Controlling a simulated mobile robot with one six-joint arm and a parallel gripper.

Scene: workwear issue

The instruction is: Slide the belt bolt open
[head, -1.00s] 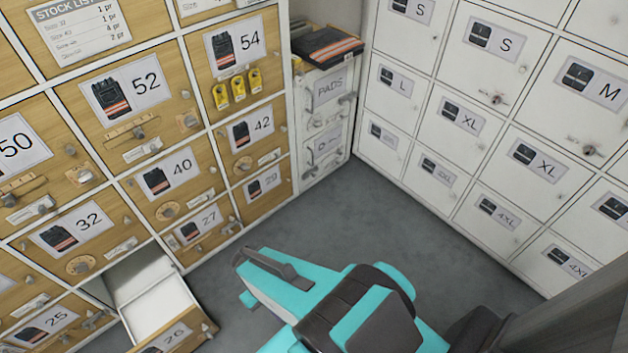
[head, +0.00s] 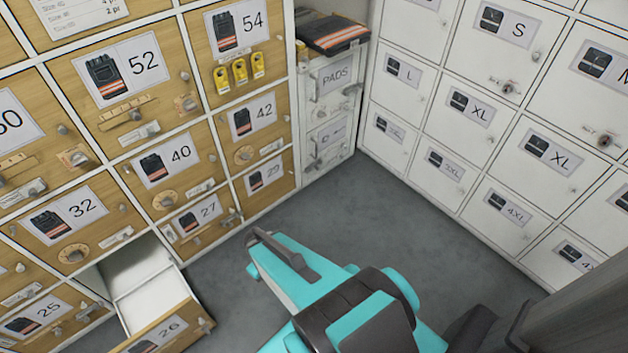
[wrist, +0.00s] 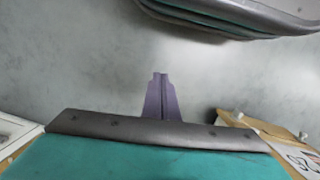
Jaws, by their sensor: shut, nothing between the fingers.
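The small white unit in the corner has a drawer labelled PADS (head: 334,75) and a lower drawer (head: 326,136) whose label is too small to read. Each has small metal fittings at its right edge. I cannot tell which fitting is the belt bolt, or whether it is slid open or shut. My gripper (wrist: 158,76) shows in the wrist view with its purple fingers together and empty, over grey floor. In the head view my teal arm reaches in from the bottom, well short of the white unit; the fingers cannot be made out there.
Wooden compartments with size labels stand at left. The bottom drawer 26 (head: 170,332) is pulled out over the floor. White lockers (head: 480,108) line the right. Folded dark workwear (head: 333,32) lies on the white unit. The grey floor (head: 350,215) between them is clear.

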